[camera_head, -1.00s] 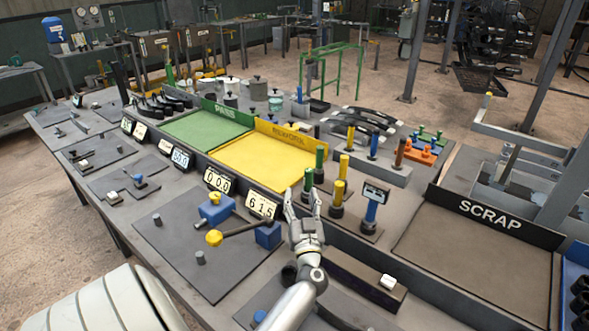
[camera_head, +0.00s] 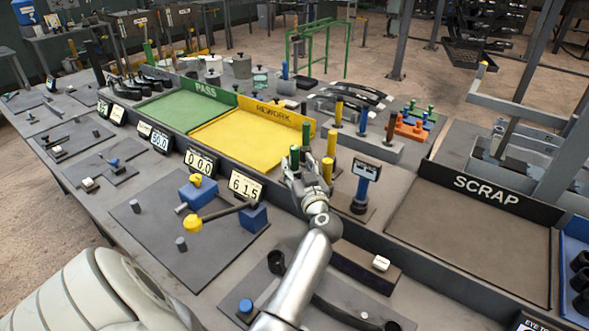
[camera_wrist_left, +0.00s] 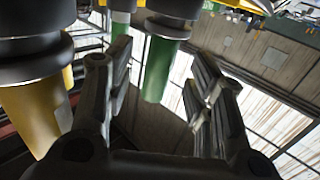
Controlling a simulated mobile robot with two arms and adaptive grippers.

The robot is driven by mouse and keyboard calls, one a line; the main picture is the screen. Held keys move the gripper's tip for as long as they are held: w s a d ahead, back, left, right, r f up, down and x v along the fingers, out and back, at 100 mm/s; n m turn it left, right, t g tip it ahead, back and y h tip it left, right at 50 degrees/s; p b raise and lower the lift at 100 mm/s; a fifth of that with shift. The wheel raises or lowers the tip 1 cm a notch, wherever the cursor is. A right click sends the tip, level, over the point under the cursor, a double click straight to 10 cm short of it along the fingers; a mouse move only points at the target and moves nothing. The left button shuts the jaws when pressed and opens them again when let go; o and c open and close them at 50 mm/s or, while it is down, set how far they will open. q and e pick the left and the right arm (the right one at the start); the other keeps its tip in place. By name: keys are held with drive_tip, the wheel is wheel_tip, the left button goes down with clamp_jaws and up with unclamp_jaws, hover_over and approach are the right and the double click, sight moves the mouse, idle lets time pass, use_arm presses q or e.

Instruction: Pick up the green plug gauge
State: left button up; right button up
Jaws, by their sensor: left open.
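Two green plug gauges stand upright with dark bases in the head view: a near one (camera_head: 294,154) and one just behind it (camera_head: 306,133). My left gripper (camera_head: 301,167) is open at the near green gauge, its fingers partly hiding that gauge's lower part. In the left wrist view, a green gauge (camera_wrist_left: 160,68) shows between the open, empty fingers (camera_wrist_left: 160,72), with a gap on each side. A second green cylinder (camera_wrist_left: 120,28) is partly hidden behind one finger. My right gripper is out of view.
Yellow gauges (camera_head: 327,171) stand close at the gripper's right; a large yellow one (camera_wrist_left: 32,112) crowds the wrist view's left. The yellow REWORK tray (camera_head: 235,140) and the SCRAP tray (camera_head: 460,235) are empty.

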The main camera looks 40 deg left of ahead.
sight(296, 163)
use_arm(q)
drive_tip(key=b+x, duration=0.2)
drive_tip(key=x, duration=0.1)
drive_tip(key=shift+f, duration=0.15)
drive_tip(key=shift+w+a, duration=0.15)
drive_tip(key=shift+a, duration=0.1)
drive_tip(key=shift+r, duration=0.2)
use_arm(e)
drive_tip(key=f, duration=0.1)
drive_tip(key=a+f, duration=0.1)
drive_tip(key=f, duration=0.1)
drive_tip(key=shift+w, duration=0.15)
use_arm(q)
clamp_jaws()
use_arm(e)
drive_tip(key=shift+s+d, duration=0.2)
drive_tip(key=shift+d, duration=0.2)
